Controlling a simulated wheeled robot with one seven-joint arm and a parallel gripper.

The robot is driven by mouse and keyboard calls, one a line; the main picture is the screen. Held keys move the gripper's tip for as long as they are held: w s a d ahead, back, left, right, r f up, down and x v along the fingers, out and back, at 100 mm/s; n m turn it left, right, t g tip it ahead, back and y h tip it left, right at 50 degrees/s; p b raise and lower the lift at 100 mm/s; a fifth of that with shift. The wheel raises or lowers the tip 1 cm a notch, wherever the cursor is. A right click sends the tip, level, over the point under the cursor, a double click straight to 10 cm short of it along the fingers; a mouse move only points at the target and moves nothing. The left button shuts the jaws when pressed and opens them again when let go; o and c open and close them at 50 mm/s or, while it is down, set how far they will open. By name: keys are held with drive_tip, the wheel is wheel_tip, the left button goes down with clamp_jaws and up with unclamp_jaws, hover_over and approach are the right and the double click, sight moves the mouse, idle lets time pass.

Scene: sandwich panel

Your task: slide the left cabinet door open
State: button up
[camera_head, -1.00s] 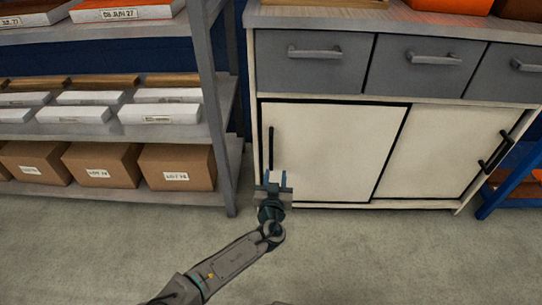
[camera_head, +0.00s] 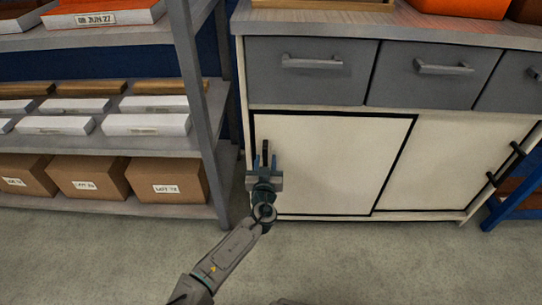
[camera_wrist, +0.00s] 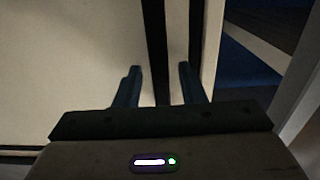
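The left cabinet door (camera_head: 335,165) is a cream panel with a dark outline in the head view, lying beside the right door (camera_head: 455,165). Its black upright handle (camera_head: 265,150) is near its left edge. My gripper (camera_head: 264,162) is upright in front of that handle, fingers apart. In the wrist view my gripper (camera_wrist: 160,85) is open, and the black handle bar (camera_wrist: 155,45) runs between the two fingers with gaps on both sides. Whether the fingertips reach past the bar in depth I cannot tell. The handle's lower end is hidden by my gripper.
Grey drawers (camera_head: 312,72) with bar handles sit above the doors. A metal shelf rack (camera_head: 200,110) with boxes stands close to the left. The right door has its own black handle (camera_head: 492,180); a blue frame (camera_head: 500,208) is beyond it. The floor in front is clear.

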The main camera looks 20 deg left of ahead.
drive_tip(key=shift+w+a, duration=0.1)
drive_tip(key=shift+w, duration=0.05)
clamp_jaws()
